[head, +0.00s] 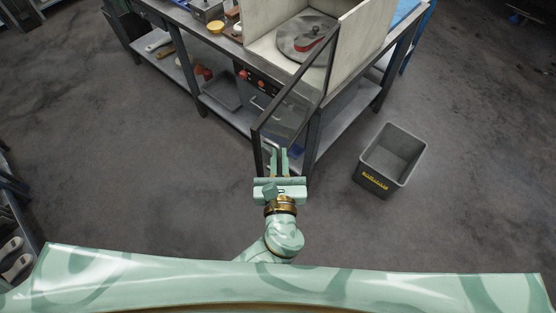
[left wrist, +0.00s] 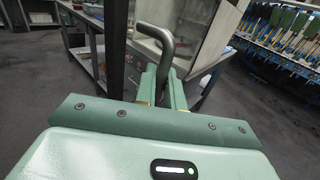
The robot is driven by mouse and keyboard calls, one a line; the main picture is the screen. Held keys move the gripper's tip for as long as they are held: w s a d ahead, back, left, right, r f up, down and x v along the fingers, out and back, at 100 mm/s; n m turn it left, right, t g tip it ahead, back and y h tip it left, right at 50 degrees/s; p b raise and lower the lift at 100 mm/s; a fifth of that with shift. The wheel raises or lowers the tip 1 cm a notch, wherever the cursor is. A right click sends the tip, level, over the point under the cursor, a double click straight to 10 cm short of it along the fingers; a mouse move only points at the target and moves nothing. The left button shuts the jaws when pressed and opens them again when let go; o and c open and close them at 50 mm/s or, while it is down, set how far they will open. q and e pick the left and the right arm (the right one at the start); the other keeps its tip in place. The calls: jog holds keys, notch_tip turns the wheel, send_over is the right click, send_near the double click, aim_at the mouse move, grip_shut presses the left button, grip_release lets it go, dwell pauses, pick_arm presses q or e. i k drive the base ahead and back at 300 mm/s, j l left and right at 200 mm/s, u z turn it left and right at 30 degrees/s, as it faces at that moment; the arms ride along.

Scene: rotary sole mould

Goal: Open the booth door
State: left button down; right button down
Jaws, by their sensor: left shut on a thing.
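The booth (head: 358,50) has pale walls and stands on the workbench. Its glazed door (head: 285,112) has a dark frame and stands swung out from the booth toward me, with the booth front uncovered. My left gripper (head: 279,160) is at the door's near edge. It is shut on the bent grey door handle, which rises between its fingers (left wrist: 163,88) in the left wrist view, where the handle (left wrist: 158,38) shows clearly. A dark upright of the door frame (left wrist: 115,45) stands just left of the handle there. My right gripper is not in view.
Inside the booth is a round turntable (head: 300,45) with a red sole mould. A grey bin (head: 393,155) with a yellow label stands on the floor at right. The bench's lower shelf (head: 225,108) holds trays. Open floor lies left of the door.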

aim_at(334, 34)
jog(key=k+l, duration=0.6)
jog(key=k, duration=0.2)
jog(key=l+u, duration=0.05)
